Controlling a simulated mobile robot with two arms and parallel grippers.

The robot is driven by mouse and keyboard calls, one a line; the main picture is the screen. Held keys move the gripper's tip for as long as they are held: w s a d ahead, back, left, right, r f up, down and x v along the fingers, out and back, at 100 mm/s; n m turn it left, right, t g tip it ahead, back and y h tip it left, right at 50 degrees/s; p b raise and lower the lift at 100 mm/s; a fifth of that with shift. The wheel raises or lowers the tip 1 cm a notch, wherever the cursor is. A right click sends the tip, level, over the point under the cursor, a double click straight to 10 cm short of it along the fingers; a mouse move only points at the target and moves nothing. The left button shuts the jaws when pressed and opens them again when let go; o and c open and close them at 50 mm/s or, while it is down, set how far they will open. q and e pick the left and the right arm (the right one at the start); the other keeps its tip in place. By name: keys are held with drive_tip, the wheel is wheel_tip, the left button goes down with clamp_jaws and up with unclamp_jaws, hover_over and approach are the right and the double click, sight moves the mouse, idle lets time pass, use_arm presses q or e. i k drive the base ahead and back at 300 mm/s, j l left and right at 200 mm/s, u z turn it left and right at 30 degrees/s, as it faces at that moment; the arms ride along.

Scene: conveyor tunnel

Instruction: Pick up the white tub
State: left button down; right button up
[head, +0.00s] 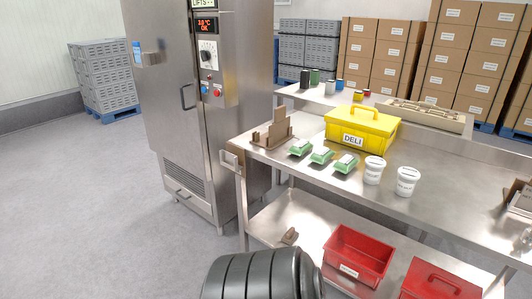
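Two white tubs with lids and printed labels stand upright near the front edge of the steel table. The left white tub (374,170) is slightly farther back, and the right white tub (407,181) is beside it with a small gap. Both are unobstructed. Neither of my grippers is in view.
The steel table (440,211) also holds a yellow DELI box (361,129), several green packs (321,156) and a brown stand (272,132). Red bins (356,257) sit on the lower shelf. A steel cabinet (195,95) stands left. The floor at left is clear.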

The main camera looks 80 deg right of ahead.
sight(407, 178)
drive_tip(key=z, duration=3.75)
